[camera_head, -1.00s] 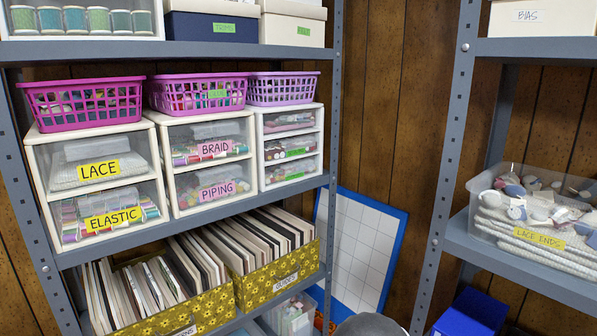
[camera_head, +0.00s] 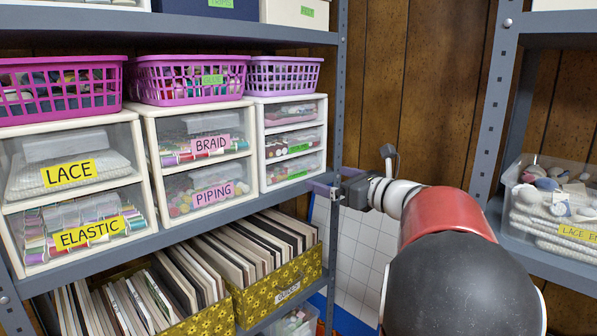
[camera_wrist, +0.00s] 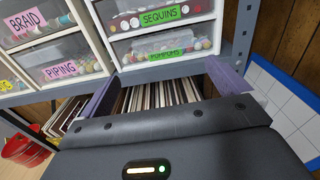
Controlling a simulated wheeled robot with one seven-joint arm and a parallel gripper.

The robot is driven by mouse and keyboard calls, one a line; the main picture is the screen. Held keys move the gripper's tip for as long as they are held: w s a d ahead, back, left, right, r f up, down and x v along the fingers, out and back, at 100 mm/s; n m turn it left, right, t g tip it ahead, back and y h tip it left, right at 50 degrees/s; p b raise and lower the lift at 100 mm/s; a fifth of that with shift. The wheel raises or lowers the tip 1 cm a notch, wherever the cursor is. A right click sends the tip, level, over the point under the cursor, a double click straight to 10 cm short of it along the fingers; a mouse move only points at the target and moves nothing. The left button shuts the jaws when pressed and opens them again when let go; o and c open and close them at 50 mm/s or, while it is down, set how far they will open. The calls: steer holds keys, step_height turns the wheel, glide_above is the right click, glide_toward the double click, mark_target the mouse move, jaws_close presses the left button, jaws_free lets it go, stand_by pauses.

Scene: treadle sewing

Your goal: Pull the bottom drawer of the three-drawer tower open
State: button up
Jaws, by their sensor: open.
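The three-drawer tower (camera_head: 290,140) is a white frame with clear drawers, at the right end of the middle shelf. Its bottom drawer (camera_head: 293,170) is shut and holds colourful round bits; in the wrist view this drawer (camera_wrist: 143,46) carries a green POMPOMS label. The drawer above it (camera_wrist: 197,9) reads SEQUINS. My gripper (camera_head: 322,188) is at the tower's lower right, by the shelf post. In the wrist view my gripper (camera_wrist: 161,72) is open and empty, its purple fingers spread on either side below the drawer front. Whether the fingertips touch anything I cannot tell.
The grey shelf post (camera_head: 339,130) stands close to my gripper. Two-drawer units (camera_head: 207,158) sit to the left, with purple baskets (camera_head: 192,80) on top. Below are patterned boxes (camera_head: 285,290) of upright folders. A white gridded board (camera_head: 360,250) leans behind my arm.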

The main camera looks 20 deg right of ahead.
mark_target(305, 168)
steer(key=x, duration=0.7)
steer(key=shift+w+d+r, duration=0.15)
steer(key=shift+w+r, duration=0.05)
steer(key=shift+w, duration=0.3)
steer(key=c, duration=0.9)
steer(key=v, duration=0.8)
steer(key=shift+f, duration=0.1)
steer(key=shift+c, duration=0.6)
